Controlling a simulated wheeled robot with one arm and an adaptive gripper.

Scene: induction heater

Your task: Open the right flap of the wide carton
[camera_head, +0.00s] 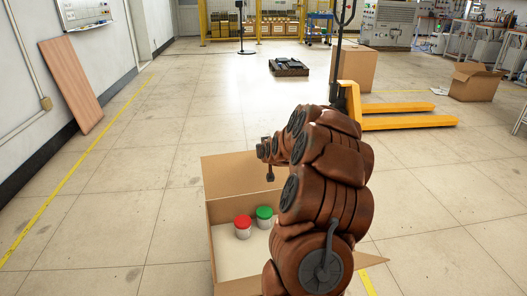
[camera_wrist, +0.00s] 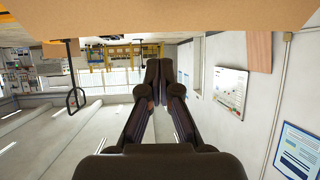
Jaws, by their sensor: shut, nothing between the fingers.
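The wide carton (camera_head: 208,240) stands open on the floor in the head view, with a jar with a red lid (camera_head: 243,226) and a jar with a green lid (camera_head: 264,216) inside. Its back flap (camera_head: 235,172) stands up. A flap corner (camera_head: 371,260) sticks out on the right, sloping outward; my arm hides the rest of that side. My gripper (camera_head: 270,177) is above the carton near the back flap, small and partly hidden by my arm. In the wrist view my gripper (camera_wrist: 158,66) is shut and empty. A tan cardboard surface (camera_wrist: 160,16) crosses the top of that view, close by.
A yellow pallet jack (camera_head: 400,115) with a tall carton (camera_head: 353,68) stands behind to the right. Another open carton (camera_head: 474,82) is farther right. A wooden board (camera_head: 71,85) leans on the left wall. The floor left of the wide carton is clear.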

